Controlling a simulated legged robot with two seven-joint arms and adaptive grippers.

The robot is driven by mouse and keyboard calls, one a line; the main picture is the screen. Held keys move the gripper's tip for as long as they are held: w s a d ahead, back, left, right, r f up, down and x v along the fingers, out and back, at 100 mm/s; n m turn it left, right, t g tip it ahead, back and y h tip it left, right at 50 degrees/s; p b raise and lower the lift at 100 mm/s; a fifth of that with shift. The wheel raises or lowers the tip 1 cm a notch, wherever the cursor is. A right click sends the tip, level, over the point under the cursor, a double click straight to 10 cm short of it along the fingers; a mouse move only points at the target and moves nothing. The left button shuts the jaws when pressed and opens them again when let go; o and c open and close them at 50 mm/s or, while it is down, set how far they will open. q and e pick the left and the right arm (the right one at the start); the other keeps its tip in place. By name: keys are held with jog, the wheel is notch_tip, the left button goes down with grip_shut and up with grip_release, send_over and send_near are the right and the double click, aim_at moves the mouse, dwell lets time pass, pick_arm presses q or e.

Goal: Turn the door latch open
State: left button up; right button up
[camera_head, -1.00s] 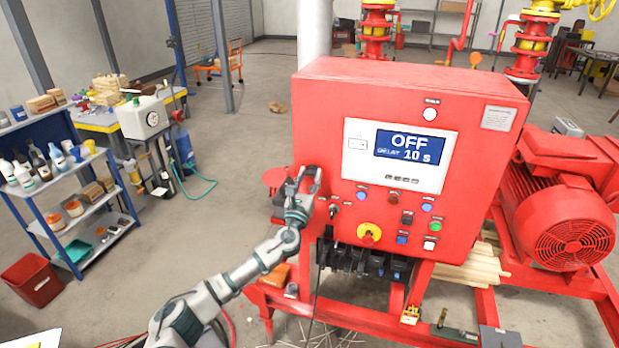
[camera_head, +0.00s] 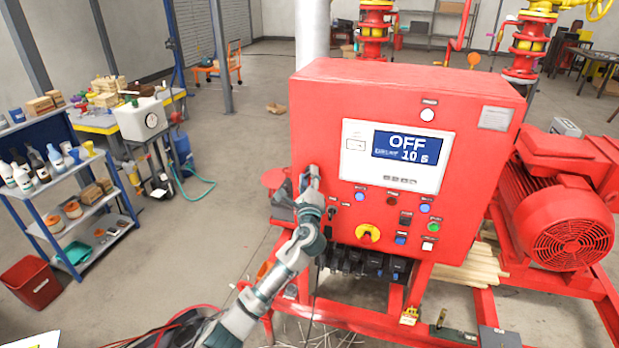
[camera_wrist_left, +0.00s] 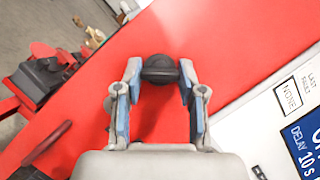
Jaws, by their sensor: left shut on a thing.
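The red control cabinet (camera_head: 460,190) stands in the middle of the head view, its front door closed as far as I can see. The door latch (camera_wrist_left: 160,68) is a round black knob on the red door in the left wrist view. My left gripper (camera_head: 311,172) is at the left edge of the cabinet front and hides the latch in the head view. In the left wrist view its two fingers (camera_wrist_left: 158,80) are on either side of the knob, shut on it. My right gripper is in neither view.
The door carries a display panel (camera_head: 397,158) reading OFF and a yellow-red rotary switch (camera_head: 368,234) with several buttons. A red motor (camera_head: 565,215) stands at right. A shelf rack (camera_head: 70,195) stands at far left. The floor (camera_head: 225,235) between rack and cabinet is clear.

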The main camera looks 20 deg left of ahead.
pick_arm(q)
jog(key=shift+r+n+g+y+p, duration=0.2)
jog(key=shift+n+g+p, duration=0.6)
jog(key=shift+n, duration=1.3)
jog(key=shift+r+n+g+y+p, duration=0.15)
jog(key=shift+n+g+p, duration=0.6)
jog(key=shift+n, duration=1.35)
jog(key=shift+f, duration=0.2)
jog(key=o, duration=0.9)
jog(key=shift+f, duration=0.1)
jog(key=shift+o, duration=1.2)
jog(key=shift+a, duration=0.2)
